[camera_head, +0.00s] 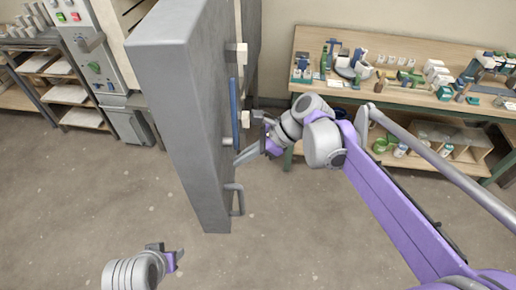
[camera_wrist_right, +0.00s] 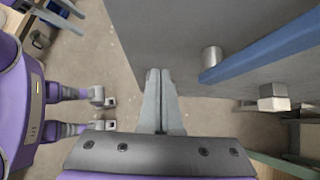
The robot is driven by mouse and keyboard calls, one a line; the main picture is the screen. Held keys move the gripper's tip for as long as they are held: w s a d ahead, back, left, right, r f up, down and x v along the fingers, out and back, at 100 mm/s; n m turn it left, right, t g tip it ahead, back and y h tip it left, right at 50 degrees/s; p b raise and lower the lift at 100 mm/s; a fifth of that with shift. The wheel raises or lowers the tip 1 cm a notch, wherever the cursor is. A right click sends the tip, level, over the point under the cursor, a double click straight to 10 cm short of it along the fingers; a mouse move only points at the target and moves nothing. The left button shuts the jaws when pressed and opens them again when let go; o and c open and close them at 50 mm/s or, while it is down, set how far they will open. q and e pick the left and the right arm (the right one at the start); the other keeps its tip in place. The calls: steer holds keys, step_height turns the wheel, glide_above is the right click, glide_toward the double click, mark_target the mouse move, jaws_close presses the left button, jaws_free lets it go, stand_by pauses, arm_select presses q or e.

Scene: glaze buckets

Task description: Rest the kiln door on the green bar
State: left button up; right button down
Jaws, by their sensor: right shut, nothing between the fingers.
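The kiln door (camera_head: 178,110) is a thick grey slab standing open, its narrow edge toward me, in the head view. A long blue bar (camera_head: 234,105) and a metal handle (camera_head: 239,200) are on its right face. My right gripper (camera_head: 240,160) is shut and empty, its fingertips close to that face below the blue bar; contact cannot be told. In the right wrist view its shut fingers (camera_wrist_right: 160,85) point toward the door (camera_wrist_right: 200,30), beside the blue bar (camera_wrist_right: 265,50). My left gripper (camera_head: 172,258) is low, left of the door; its jaw gap is unclear. I cannot make out a green bar.
A workbench (camera_head: 425,98) with a green frame and many small items stands at the back right. The kiln control panel (camera_head: 92,50) and a shelf rack (camera_head: 45,62) are at the back left. The floor (camera_head: 75,190) is clear left of the door.

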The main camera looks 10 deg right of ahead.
steer(key=shift+w+a+r, duration=0.1)
steer(key=shift+w+a, duration=0.05)
steer(key=shift+a, duration=0.6)
steer(key=shift+w+a, duration=0.1)
steer(key=shift+a, duration=0.6)
